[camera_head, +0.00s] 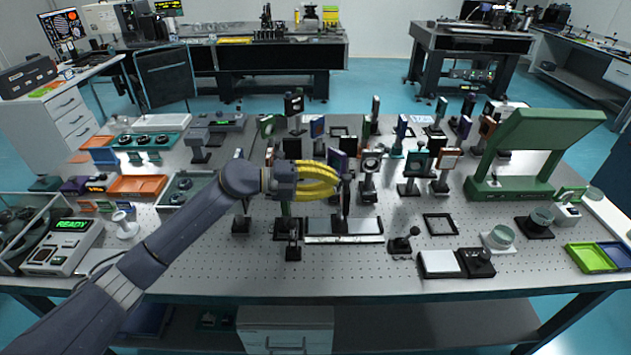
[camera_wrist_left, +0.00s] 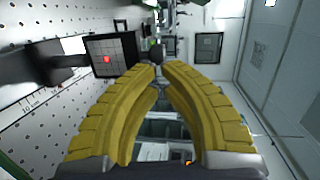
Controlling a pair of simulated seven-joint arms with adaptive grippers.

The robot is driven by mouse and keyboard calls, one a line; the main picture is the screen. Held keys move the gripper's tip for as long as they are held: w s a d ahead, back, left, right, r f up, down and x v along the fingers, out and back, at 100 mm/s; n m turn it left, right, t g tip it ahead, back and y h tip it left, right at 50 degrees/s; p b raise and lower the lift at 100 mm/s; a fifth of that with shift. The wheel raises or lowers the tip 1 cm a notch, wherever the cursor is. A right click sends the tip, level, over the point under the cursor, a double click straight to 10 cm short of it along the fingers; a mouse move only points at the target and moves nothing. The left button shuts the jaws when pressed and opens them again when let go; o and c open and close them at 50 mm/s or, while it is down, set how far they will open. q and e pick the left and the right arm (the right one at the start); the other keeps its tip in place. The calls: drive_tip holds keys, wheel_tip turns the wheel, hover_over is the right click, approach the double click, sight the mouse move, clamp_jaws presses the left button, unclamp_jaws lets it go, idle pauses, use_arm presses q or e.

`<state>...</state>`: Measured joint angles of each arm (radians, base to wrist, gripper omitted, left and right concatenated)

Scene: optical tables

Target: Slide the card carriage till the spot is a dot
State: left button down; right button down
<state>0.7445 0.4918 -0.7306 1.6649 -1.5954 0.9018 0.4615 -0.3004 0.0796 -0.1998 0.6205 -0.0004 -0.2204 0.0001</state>
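The card carriage (camera_head: 346,197) stands upright on a pale rail (camera_head: 343,239) at the table's front middle; its card is nearly edge-on in the head view. In the left wrist view the card (camera_wrist_left: 122,46) is dark with a grid, and a small, compact red spot (camera_wrist_left: 107,59) shows on its left part. My left gripper (camera_head: 338,182) reaches the carriage from the left. Its yellow fingers (camera_wrist_left: 158,65) converge on a dark round knob (camera_wrist_left: 155,53) beside the card and look shut on it; the exact contact is partly hidden. My right gripper is not in view.
Mounted optics crowd the board behind the carriage. A small black post (camera_head: 293,245) stands left of the rail, and another black mount (camera_head: 403,242) stands right of it. A printed scale (camera_wrist_left: 42,101) runs along the rail. A large green stand (camera_head: 515,188) is at right.

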use_arm(q)
drive_tip(key=shift+x, duration=0.8)
drive_tip(key=d, duration=0.6)
drive_tip(key=shift+w, duration=0.2)
